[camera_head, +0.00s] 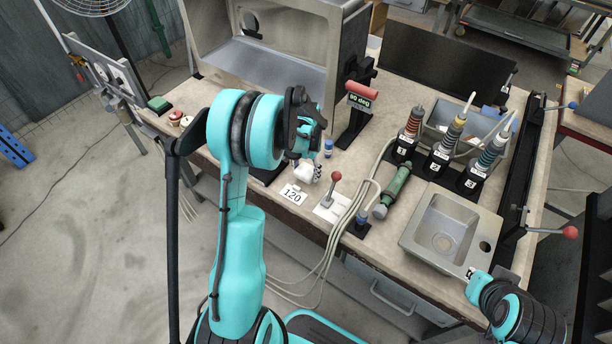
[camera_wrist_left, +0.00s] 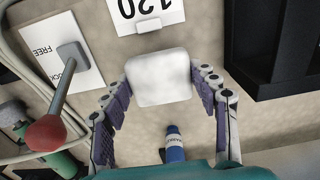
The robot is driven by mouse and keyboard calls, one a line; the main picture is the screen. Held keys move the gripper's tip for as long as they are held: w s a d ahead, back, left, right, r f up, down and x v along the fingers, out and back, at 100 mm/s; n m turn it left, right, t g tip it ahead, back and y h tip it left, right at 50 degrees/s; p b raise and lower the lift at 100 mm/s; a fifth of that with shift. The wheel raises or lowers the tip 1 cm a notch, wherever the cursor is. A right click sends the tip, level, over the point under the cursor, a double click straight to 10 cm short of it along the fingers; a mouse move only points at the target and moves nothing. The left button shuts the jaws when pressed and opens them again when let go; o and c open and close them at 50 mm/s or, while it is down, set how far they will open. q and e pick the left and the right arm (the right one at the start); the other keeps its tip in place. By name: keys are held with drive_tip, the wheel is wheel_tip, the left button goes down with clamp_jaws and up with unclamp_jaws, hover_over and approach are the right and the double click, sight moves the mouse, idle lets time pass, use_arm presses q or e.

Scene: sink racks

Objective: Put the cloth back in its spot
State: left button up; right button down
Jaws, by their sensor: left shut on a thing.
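A white, rounded, block-like piece, which looks like the cloth (camera_wrist_left: 160,78), is between the two fingers of my left gripper (camera_head: 306,165). The left gripper is shut on it, with a purple-padded finger on each side in the left wrist view. In the head view the cloth (camera_head: 303,173) shows low over the worktop (camera_head: 395,108), just behind the "120" label (camera_head: 292,195). I cannot tell whether it touches the surface. My right gripper (camera_head: 470,273) is at the lower right by the sink's front corner; its jaws are not clear.
A red-knobbed lever (camera_head: 334,178) stands right of the left gripper. A small blue bottle (camera_wrist_left: 174,145) is close to the fingers. A black box (camera_wrist_left: 265,45) stands beside them. A green cylinder (camera_head: 396,185), three numbered tools (camera_head: 440,155) and a sink (camera_head: 408,236) are farther right.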

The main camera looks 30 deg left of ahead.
use_arm(q)
wheel_tip(320, 180, down, 2)
drive_tip(key=shift+f+b, duration=0.25)
drive_tip(key=shift+b, duration=0.1)
drive_tip(key=shift+r, duration=0.1)
drive_tip(key=o, duration=1)
